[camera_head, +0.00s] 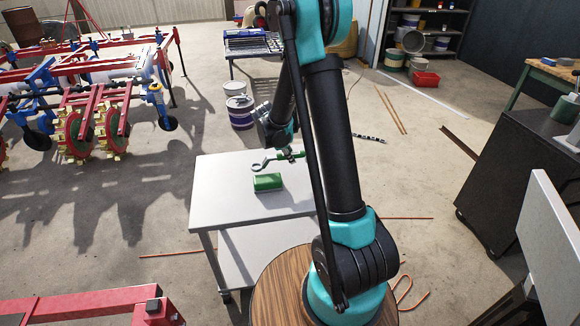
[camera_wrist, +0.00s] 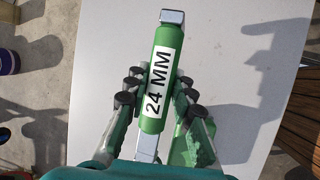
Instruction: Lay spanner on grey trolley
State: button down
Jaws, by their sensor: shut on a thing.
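The spanner (camera_wrist: 160,85) has a green handle with a white "24 MM" label and bare metal ends. In the head view its grey ring end (camera_head: 259,165) points left over the trolley. My gripper (camera_wrist: 157,80) is shut on the handle, with fingers on both sides. It also shows in the head view (camera_head: 288,153), partly hidden by my arm. The grey trolley (camera_head: 218,195) has a pale flat top, which fills much of the wrist view (camera_wrist: 245,70). The spanner appears to be held above this top; the exact gap is hard to tell.
A green block-like item (camera_head: 267,182) sits on the trolley top just below the spanner. The left part of the top is bare. A round wooden-topped piece (camera_head: 268,285) stands close to the trolley's front. A dark cabinet (camera_head: 515,180) is at the right.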

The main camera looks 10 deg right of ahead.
jog(key=shift+f, duration=2.75)
jog(key=c, duration=1.3)
grip_release()
jog(key=v, duration=1.2)
jog(key=s+d+m+y, duration=0.2)
jog(key=s+m, duration=0.6)
jog(key=s, duration=0.5)
jog(key=s+d+r+m+t+y, duration=0.1)
jog(key=s+d+m+y, duration=0.1)
jog(key=s+m, duration=0.7)
jog(key=s+d, duration=0.1)
jog(key=s, duration=0.3)
jog(key=shift+d+r+y, duration=0.2)
jog(key=shift+d+y, duration=0.1)
jog(key=shift+d, duration=0.1)
